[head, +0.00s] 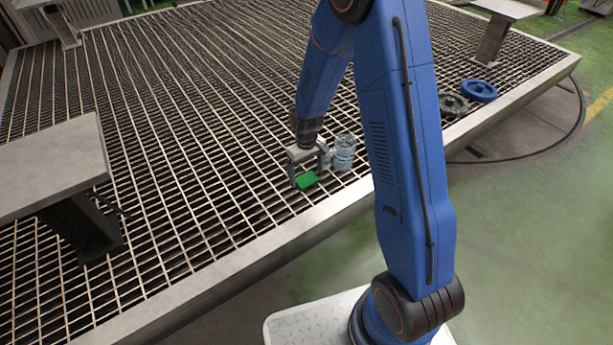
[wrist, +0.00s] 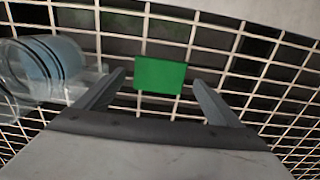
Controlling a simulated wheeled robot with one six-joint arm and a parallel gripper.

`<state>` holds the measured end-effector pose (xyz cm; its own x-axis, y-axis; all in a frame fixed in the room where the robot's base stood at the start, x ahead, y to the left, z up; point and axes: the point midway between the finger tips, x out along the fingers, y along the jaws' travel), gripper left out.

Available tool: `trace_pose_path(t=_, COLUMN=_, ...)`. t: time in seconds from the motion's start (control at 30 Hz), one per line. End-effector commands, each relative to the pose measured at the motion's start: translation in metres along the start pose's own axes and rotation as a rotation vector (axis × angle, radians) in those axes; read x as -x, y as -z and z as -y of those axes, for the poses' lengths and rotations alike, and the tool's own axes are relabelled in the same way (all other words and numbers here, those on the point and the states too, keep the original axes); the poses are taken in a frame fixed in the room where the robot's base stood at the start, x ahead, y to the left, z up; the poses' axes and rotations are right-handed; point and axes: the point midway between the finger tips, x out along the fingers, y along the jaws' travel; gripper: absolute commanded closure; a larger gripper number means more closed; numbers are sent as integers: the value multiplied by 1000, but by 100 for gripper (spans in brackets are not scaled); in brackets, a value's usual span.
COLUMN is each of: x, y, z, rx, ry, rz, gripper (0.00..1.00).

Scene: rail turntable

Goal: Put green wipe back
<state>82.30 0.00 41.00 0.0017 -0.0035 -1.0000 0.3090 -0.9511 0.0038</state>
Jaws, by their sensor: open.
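The green wipe (head: 306,180) is a small flat green rectangle on the metal grating, near its front edge in the head view. In the wrist view the green wipe (wrist: 161,75) lies just beyond and between my two fingertips. My gripper (head: 308,176) points down over it with its fingers spread. In the wrist view my gripper (wrist: 160,78) is open, with a finger on each side of the wipe and a gap to each. Whether the fingertips reach the grating's height is hard to tell.
Clear, bluish jars (head: 343,152) stand close to the right of my gripper; one clear jar (wrist: 50,65) shows at the left in the wrist view. A blue wheel (head: 480,90) and a dark wheel (head: 453,105) lie farther right. A grey raised plate (head: 50,160) stands at left.

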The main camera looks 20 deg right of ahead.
Motion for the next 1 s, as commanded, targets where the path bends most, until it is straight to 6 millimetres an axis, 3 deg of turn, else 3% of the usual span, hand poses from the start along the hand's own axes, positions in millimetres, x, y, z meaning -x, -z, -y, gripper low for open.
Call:
trace_pose_path(t=0.5, x=89, y=0, z=0, rx=0, ry=-1, rz=-3, gripper=12)
trace_pose_path(t=0.87, x=108, y=-1, z=0, rx=-1, ry=0, rz=-2, gripper=12)
trace_pose_path(t=1.0, x=126, y=-8, z=-1, rx=-11, ry=-3, rz=-19, gripper=12)
